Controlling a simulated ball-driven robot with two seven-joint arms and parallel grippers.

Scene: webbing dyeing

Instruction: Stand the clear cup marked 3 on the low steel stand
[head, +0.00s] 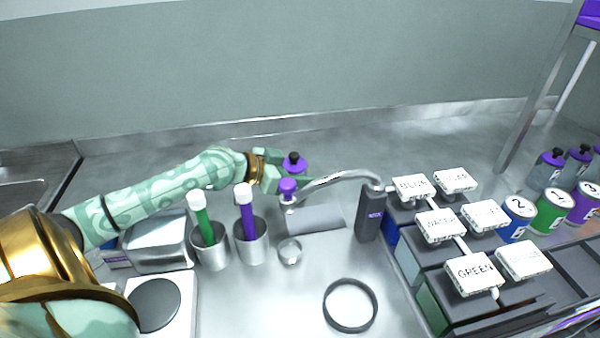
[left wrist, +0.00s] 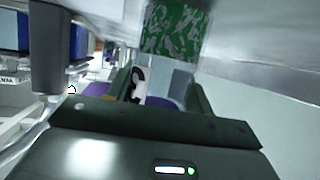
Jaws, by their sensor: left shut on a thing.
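A low flat grey block (head: 315,219), perhaps the steel stand, lies under the spout. My right gripper is not in view.
A black ring (head: 350,305) lies in front. Numbered cans (head: 552,213) stand farther right.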

